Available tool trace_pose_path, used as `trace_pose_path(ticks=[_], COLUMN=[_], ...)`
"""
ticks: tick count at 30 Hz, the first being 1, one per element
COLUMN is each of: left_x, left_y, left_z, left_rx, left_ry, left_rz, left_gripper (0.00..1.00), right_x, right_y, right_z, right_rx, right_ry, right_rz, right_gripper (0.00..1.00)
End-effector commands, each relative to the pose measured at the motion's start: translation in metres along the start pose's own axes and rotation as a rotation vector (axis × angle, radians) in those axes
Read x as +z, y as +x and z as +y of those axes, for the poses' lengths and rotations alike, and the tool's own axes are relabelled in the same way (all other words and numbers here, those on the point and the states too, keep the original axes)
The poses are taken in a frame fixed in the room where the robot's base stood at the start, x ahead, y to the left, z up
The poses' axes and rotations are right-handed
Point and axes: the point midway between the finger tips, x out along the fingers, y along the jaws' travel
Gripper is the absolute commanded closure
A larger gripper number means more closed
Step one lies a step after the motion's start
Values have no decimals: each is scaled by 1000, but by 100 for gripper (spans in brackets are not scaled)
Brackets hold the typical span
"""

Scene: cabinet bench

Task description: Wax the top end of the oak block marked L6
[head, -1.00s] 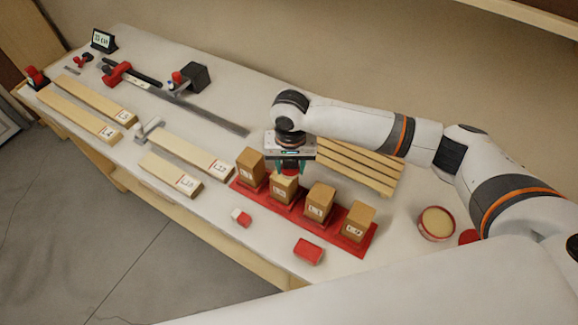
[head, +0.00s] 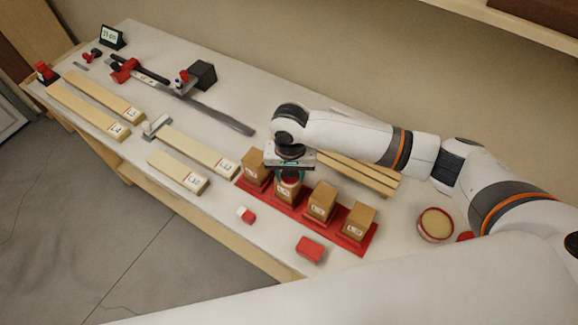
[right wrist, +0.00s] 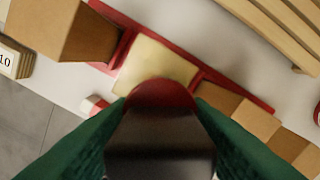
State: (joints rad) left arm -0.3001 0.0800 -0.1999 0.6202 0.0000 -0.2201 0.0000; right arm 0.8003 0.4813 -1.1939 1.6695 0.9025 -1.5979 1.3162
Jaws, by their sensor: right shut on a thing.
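Several oak blocks stand upright in a red rack (head: 272,205); their small labels are too blurred to read surely. My right gripper (head: 289,175) is over the second block from the left (head: 286,191). It is shut on a dark-handled applicator with a rounded red head (right wrist: 162,95). In the right wrist view, the red head overlaps the near edge of that block's pale yellow top (right wrist: 155,65); I cannot tell whether it touches. An open round tin of tan wax (head: 436,223) stands at the right. My left gripper is out of view.
A red block (head: 310,249) and a small red-and-white piece (head: 246,215) lie in front of the rack. Wooden slats (head: 355,172) lie behind it. Long boards (head: 105,97), clamps and a small display (head: 112,36) are on the bench's left.

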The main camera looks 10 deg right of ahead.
Motion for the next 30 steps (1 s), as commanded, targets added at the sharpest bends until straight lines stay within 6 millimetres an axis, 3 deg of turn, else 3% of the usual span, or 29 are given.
trace_pose_path(ticks=[14,30], left_x=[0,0], left_y=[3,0], left_z=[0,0], left_rx=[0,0], left_ry=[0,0], left_rz=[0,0], left_gripper=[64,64], right_x=[14,22], right_y=[2,3], right_z=[22,-13], right_rx=[0,-1], right_ry=[1,0], right_rz=[-1,1], right_gripper=[76,76])
